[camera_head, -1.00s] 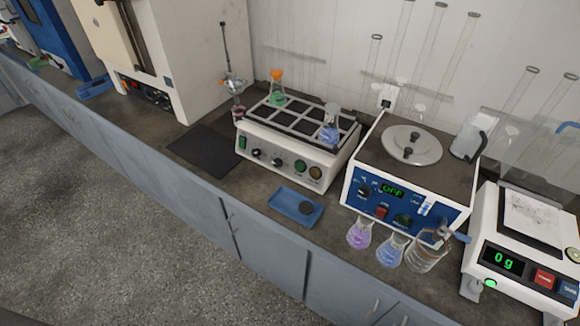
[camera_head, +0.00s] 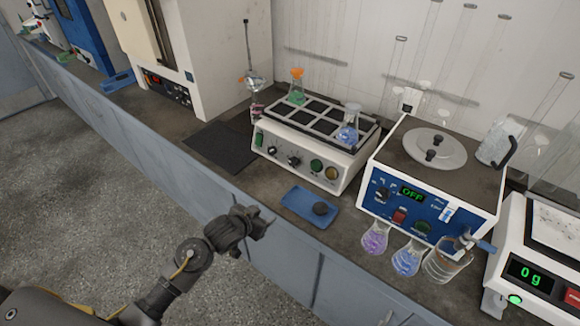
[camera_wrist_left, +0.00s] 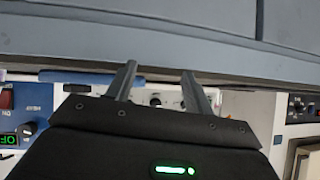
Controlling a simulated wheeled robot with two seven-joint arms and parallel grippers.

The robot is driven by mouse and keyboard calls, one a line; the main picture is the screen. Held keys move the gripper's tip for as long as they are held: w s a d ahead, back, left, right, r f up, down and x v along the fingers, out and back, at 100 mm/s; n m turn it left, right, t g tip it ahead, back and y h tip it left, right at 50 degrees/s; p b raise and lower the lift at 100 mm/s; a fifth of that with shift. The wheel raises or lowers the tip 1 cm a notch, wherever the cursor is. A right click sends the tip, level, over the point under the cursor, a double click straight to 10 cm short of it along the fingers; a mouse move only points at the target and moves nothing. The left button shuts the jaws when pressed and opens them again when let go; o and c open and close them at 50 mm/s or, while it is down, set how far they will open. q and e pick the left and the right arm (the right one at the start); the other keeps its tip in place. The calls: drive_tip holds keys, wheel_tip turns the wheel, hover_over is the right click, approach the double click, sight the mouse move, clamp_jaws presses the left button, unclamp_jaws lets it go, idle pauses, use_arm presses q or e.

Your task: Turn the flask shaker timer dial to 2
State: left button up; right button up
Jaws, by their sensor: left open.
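The flask shaker (camera_head: 310,140) is a cream box with a gridded top tray, standing in the middle of the bench in the head view. Its front panel carries two dark dials, the left dial (camera_head: 272,149) and the right dial (camera_head: 294,161), beside round green and yellowish buttons. Dial markings are too small to read. My left gripper (camera_head: 258,222) is open and empty, in front of the bench edge, apart from the shaker. In the left wrist view its two fingers (camera_wrist_left: 157,75) are spread, with a panel knob (camera_wrist_left: 155,100) showing between them. My right gripper is not in view.
A blue tray (camera_head: 298,208) with a dark round item lies before the shaker. A bath with an OFF display (camera_head: 412,193), flasks (camera_head: 375,238), a beaker and a balance reading 0 g (camera_head: 530,273) stand to the right. A dark mat (camera_head: 215,150) lies left of the shaker.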

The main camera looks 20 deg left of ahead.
sight(292, 163)
use_arm(q)
drive_tip(key=w+r+m+t+h, duration=0.2)
drive_tip(key=w+r, duration=0.7)
drive_tip(key=r, duration=0.1)
drive_tip(key=x, duration=1.1)
drive_tip(key=shift+d+r, duration=0.25)
drive_tip(key=shift+d, duration=0.05)
drive_tip(key=shift+s, duration=0.1)
drive_tip(key=c, duration=1)
drive_tip(key=shift+o, duration=0.2)
